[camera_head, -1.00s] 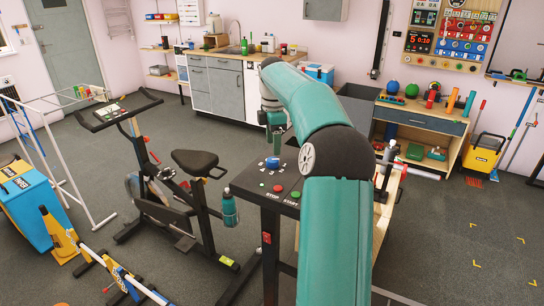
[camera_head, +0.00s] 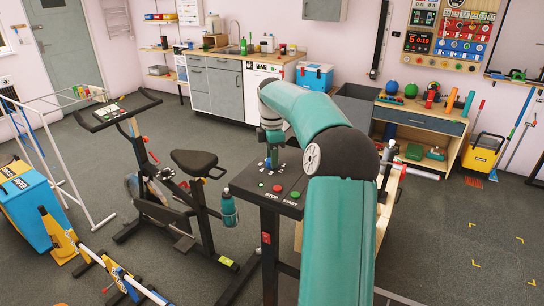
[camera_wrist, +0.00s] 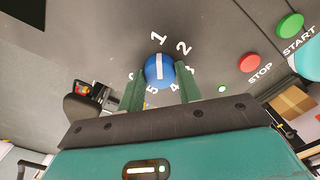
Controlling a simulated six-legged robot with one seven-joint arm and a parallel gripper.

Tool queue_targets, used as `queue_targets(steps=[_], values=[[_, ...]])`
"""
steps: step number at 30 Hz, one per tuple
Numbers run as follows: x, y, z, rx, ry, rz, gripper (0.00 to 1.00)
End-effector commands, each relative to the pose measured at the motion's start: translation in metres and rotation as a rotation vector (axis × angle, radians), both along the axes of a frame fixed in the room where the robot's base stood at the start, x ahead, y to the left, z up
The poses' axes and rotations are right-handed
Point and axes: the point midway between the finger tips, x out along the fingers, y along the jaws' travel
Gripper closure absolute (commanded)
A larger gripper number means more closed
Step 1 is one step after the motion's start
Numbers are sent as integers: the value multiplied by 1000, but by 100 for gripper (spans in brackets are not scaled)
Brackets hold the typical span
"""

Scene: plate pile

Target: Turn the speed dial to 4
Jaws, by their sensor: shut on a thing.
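The blue speed dial (camera_wrist: 153,81) sits on a dark panel (camera_wrist: 90,30) with white numbers around it. In the wrist view a white line on the dial runs between the 1 side and the 5 side. The 4 (camera_wrist: 174,87) is at its lower right, partly close to a finger. My gripper (camera_wrist: 158,78) has its two green fingers on either side of the dial, shut on it. In the head view my gripper (camera_head: 273,155) is down at the panel and hides most of the dial.
A red STOP button (camera_wrist: 249,62) and a green START button (camera_wrist: 290,25) are on the same panel, right of the dial. A small lit green light (camera_wrist: 222,89) is near them. An exercise bike (camera_head: 190,190) with a teal bottle (camera_head: 229,207) stands left of the panel.

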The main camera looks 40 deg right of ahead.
Motion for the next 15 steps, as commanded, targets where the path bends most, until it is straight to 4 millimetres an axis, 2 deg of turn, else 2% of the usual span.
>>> queue_targets(steps=[8,15], values=[[0,0,1,-2,0,-42,89],[0,1,1,-2,1,-173,89]])
